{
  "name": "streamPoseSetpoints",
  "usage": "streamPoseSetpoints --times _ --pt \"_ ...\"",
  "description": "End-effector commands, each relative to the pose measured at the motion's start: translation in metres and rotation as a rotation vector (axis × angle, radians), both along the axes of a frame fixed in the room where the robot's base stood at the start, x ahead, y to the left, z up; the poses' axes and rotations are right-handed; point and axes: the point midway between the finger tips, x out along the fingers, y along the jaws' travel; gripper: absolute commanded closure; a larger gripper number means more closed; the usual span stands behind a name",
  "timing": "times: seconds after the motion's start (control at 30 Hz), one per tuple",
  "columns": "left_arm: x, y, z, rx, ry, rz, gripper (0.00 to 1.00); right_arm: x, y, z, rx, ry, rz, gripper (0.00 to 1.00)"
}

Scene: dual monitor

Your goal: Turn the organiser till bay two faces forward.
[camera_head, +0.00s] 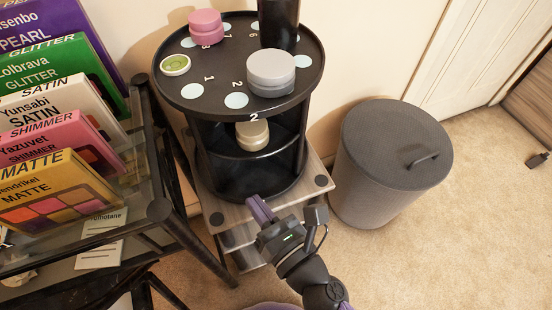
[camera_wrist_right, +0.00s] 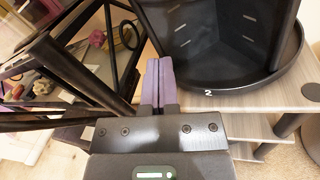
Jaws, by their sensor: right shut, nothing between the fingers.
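The organiser is a black round carousel (camera_head: 215,115) with a top disc and tiers below, on a small wooden stand. A white "2" (camera_head: 254,117) on its top rim faces the front, slightly right of the disc's middle. Below it, an open bay holds a gold-lidded jar (camera_head: 252,134). In the right wrist view, the lower rim (camera_wrist_right: 235,85) also carries a "2" (camera_wrist_right: 208,93). My right gripper (camera_head: 254,202), with purple fingers, is shut and empty at the front of the organiser's base. Its fingertips (camera_wrist_right: 159,64) are beside the lower rim; contact is unclear. My left gripper is out of view.
A pink jar (camera_head: 205,27), grey jar (camera_head: 271,72), green open pot (camera_head: 175,65) and black cylinder (camera_head: 279,22) stand on the top disc. A dark rack (camera_head: 160,212) with makeup palettes is close on the left. A grey bin (camera_head: 393,155) stands right.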

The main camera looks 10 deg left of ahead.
Motion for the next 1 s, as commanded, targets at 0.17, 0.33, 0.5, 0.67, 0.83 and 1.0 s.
streamPoseSetpoints --times 0.17,0.33,0.5,0.67,0.83,1.0 --pt "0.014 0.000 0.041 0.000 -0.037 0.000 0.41 -0.005 -0.061 0.044 0.630 0.519 -0.080 1.00" --pt "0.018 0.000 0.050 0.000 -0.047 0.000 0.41 -0.008 -0.090 0.058 0.988 0.774 -0.104 1.00" --pt "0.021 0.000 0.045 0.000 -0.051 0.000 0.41 0.008 -0.081 0.055 1.023 0.798 -0.103 1.00" --pt "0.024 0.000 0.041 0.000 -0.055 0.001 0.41 0.037 -0.061 0.055 1.019 0.795 -0.101 1.00" --pt "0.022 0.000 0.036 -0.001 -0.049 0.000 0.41 0.067 -0.039 0.054 1.019 0.796 -0.103 1.00" --pt "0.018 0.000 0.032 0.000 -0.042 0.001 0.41 0.091 -0.048 0.053 1.013 0.795 -0.108 1.00"
